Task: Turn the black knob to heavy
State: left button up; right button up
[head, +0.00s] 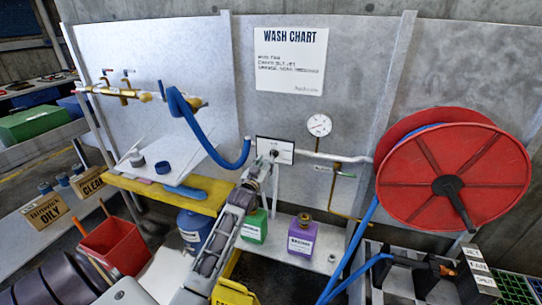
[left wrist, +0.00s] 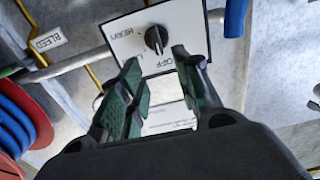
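The black knob (left wrist: 156,38) sits on a white square panel (left wrist: 125,40), marked OFF and HEAVY with another label partly hidden. In the left wrist view the panel looks turned upside down; the knob's exact pointing is hard to read. In the head view the panel (head: 285,157) is on the grey back wall, with the knob small and dark beside my gripper. My left gripper (left wrist: 158,88) is open, its green-padded fingers apart and empty, just short of the knob. It also shows in the head view (head: 265,163), in front of the panel. My right gripper is out of view.
Pipes run along the wall by the panel, with a round gauge (head: 319,125) and a BLEED label (left wrist: 47,40). A blue hose (head: 205,140) hangs to the left. A large red hose reel (head: 455,178) stands right. Green (head: 254,226) and purple (head: 301,238) containers stand below.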

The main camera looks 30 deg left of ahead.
aim_at(272, 153)
pick_arm(q)
jog(key=shift+x, duration=3.8)
grip_shut()
